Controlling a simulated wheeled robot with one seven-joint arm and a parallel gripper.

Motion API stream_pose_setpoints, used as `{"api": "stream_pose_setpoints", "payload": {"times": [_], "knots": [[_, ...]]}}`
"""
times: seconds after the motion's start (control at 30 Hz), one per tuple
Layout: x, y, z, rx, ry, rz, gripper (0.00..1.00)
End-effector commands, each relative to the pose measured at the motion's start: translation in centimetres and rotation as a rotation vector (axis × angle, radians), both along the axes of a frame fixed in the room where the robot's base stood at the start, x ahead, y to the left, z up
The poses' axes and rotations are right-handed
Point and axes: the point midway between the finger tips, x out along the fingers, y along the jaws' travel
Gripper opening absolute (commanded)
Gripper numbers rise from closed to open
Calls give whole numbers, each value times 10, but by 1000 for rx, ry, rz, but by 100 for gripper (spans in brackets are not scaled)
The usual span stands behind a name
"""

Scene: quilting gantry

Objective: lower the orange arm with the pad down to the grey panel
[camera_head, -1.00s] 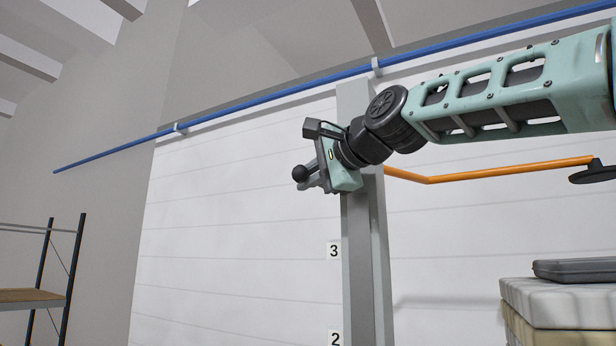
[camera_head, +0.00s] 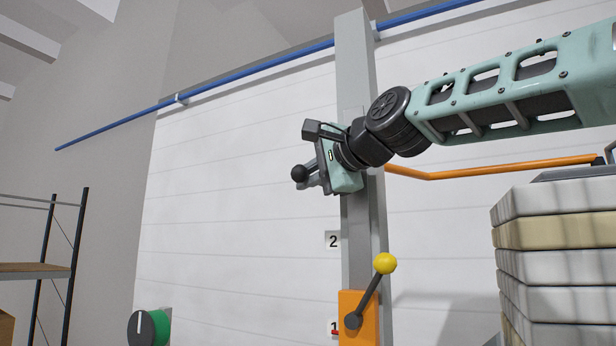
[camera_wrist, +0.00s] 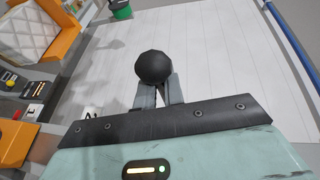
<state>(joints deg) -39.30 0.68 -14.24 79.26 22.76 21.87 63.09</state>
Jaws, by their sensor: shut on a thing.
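My gripper (camera_head: 308,174) is shut on a black ball knob (camera_head: 299,174), in front of the grey post (camera_head: 357,90). The knob also shows between my fingers in the wrist view (camera_wrist: 155,67). A grey slab (camera_head: 575,173), likely the grey panel, lies on that stack. I cannot see the pad clearly, nor whether it touches the slab.
The stack of pale blocks (camera_head: 555,235) stands at the right. An orange box (camera_head: 352,305) with a yellow-knobbed lever (camera_head: 385,263) sits low on the post. A shelf rack (camera_head: 35,270) stands at far left.

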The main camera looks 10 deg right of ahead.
Motion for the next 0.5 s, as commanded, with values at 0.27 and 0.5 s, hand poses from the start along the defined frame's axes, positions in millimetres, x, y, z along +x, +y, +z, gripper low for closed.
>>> {"api": "stream_pose_setpoints", "payload": {"times": [0.27,0.5], "knots": [[-2,6,-6,-6,12,13,0],[-2,6,-5,-6,10,12,31]]}}
